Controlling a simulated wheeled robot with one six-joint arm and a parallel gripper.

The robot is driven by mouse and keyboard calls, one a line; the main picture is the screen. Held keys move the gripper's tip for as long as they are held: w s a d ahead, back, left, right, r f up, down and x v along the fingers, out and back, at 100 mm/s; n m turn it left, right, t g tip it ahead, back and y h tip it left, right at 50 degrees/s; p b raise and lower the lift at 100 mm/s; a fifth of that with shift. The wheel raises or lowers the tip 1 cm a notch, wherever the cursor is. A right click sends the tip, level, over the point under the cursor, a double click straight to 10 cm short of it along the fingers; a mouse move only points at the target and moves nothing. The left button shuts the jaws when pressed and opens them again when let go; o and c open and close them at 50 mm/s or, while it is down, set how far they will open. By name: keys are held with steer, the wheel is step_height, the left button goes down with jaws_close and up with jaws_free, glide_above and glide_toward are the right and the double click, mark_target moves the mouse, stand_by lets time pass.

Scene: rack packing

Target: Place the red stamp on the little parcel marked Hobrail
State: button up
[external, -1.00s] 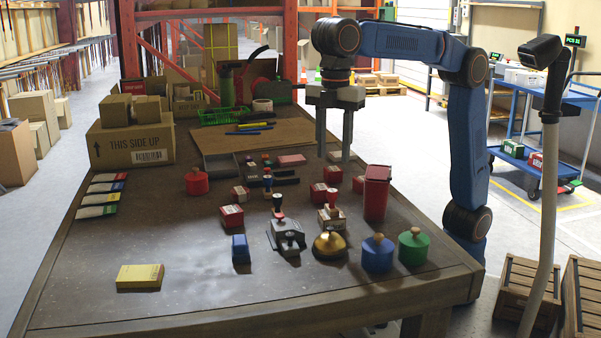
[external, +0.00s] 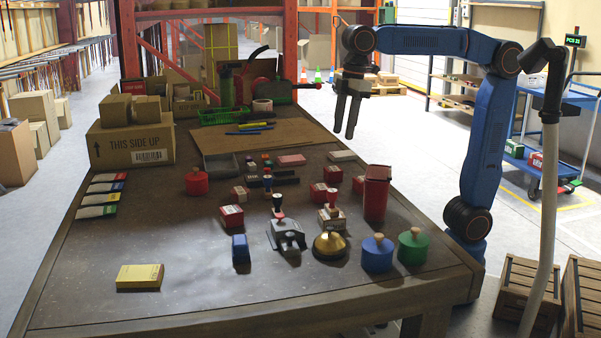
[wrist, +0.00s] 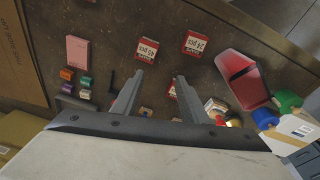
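A small stamp with a red knob (external: 333,210) appears to stand on a pale box with a red marking (external: 331,223); whether it rests on the box or just behind it I cannot tell. Several little red parcels with white labels lie around it, such as one at left (external: 231,217), one farther back (external: 318,192) and one in the wrist view (wrist: 147,50). I cannot read the name Hobrail on any of them. My gripper (external: 349,136) is open and empty, high above the back right of the table. Its two fingers also show apart in the wrist view (wrist: 157,80).
A red bin (external: 376,195) stands right of the parcels. A dark-handled stamp (external: 277,202), grey device (external: 286,237), brass bell (external: 329,246) and knobbed blue (external: 378,254), green (external: 413,248) and red (external: 197,183) pots stand around.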

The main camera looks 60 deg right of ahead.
steer(key=s+d+f+m+t, duration=0.1)
steer(key=s+d+f+m, duration=0.2)
steer(key=d, duration=0.7)
steer(key=s+d+f+m+t, duration=0.15)
steer(key=d+f, duration=0.25)
steer(key=d, duration=0.5)
steer(key=s+d+f+m, duration=0.3)
steer(key=s+d+f, duration=0.2)
steer(key=d+f, duration=0.1)
steer(key=s+d+f+m+t+h, duration=0.1)
steer(key=s+d+f+m, duration=0.3)
steer(key=d+f, duration=0.3)
steer(key=shift+s+f, duration=0.35)
steer(key=shift+f, duration=0.1)
